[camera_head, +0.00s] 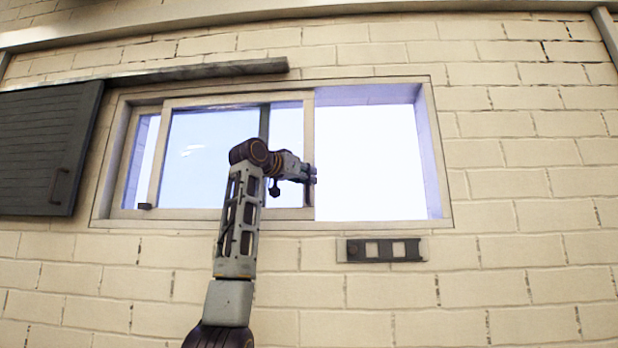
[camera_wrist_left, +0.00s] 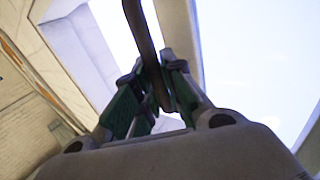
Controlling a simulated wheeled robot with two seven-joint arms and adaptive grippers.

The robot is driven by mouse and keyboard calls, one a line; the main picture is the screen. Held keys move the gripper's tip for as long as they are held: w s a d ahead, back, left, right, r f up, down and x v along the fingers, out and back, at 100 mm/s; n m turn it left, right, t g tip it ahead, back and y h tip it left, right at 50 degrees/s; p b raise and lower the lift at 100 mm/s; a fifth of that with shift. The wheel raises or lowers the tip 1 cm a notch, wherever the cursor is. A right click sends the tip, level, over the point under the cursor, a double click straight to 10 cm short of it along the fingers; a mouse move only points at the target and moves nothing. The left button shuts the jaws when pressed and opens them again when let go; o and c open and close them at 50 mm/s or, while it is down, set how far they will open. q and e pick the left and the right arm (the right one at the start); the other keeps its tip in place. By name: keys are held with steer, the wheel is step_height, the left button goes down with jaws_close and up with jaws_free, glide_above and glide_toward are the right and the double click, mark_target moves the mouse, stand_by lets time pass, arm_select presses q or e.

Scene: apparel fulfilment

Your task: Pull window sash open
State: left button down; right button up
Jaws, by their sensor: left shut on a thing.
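The window (camera_head: 436,150) is set in a pale brick wall. Its sliding sash (camera_head: 308,122) has a beige frame and stands over the left and middle part of the window. The right part is a bright opening with no sash across it. My left gripper (camera_head: 312,175) is at the sash's right upright. In the left wrist view the gripper (camera_wrist_left: 158,85) is shut on a dark curved handle (camera_wrist_left: 143,32), which runs between the two fingers. The fingers and wrist hide much of the handle in the head view. My right gripper is not in view.
A dark slatted panel (camera_head: 42,145) with its own handle hangs at the left under a dark rail (camera_head: 200,71). A dark plate with two light squares (camera_head: 353,250) is on the wall below the opening. The wall on the right is clear.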

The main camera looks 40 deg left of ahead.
arm_select(q)
steer(key=shift+s+r, duration=0.1)
steer(key=c, duration=1.5)
jaws_free()
steer(key=shift+s+d, duration=0.2)
steer(key=shift+s, duration=1.8)
steer(key=shift+s+d, duration=0.25)
steer(key=shift+s, duration=1.7)
steer(key=shift+s+d, duration=0.2)
steer(key=shift+s, duration=1.8)
